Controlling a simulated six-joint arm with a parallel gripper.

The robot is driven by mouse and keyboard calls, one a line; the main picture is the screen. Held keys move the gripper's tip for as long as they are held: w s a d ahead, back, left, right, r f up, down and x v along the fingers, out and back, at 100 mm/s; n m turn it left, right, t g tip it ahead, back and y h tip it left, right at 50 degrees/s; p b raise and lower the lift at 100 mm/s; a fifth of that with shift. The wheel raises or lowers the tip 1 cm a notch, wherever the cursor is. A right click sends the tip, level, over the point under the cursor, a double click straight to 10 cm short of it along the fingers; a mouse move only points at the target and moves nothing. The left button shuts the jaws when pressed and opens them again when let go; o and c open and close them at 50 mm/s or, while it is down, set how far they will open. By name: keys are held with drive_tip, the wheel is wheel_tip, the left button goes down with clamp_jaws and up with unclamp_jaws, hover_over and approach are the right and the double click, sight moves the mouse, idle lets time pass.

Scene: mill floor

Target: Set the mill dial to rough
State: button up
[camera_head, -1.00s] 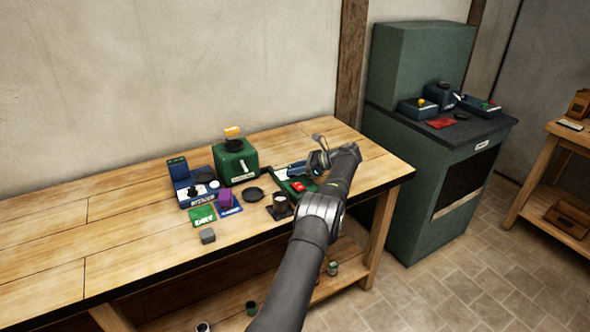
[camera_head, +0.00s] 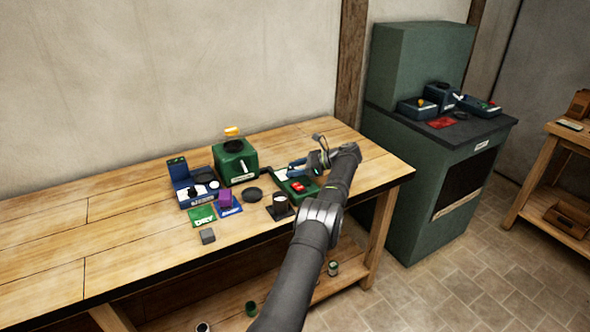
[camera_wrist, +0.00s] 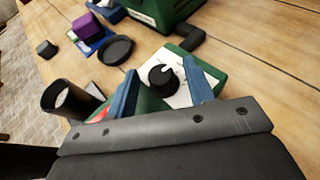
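The dial is a black round knob (camera_wrist: 162,79) with a white pointer mark, on a white plate of a green control box (camera_wrist: 184,51). Lettering on the plate is too small to read. In the head view, the box (camera_head: 311,188) with its red button (camera_head: 297,187) sits on the bench, right of the green mill (camera_head: 236,166); my gripper hides the knob there. My gripper (camera_wrist: 160,66) is open, its blue fingers either side of the knob in the wrist view, with visible gaps. I cannot tell its height above the knob. In the head view my gripper (camera_head: 296,165) is over the box's back.
A dark cup (camera_head: 280,204) stands in front of the box, and a black round dish (camera_head: 252,194) lies left of it. A blue device (camera_head: 194,187), purple block (camera_head: 225,197), green card (camera_head: 202,215) and grey cube (camera_head: 207,236) are further left. The front left bench is clear.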

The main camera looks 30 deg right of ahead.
wheel_tip(320, 180, up, 4)
drive_tip(key=shift+r, duration=0.1)
drive_tip(key=s+d+r, duration=0.4)
drive_tip(key=s+r, duration=0.2)
drive_tip(key=s, duration=0.4)
drive_tip(key=shift+s+d+r, duration=0.3)
drive_tip(key=shift+d+r, duration=0.1)
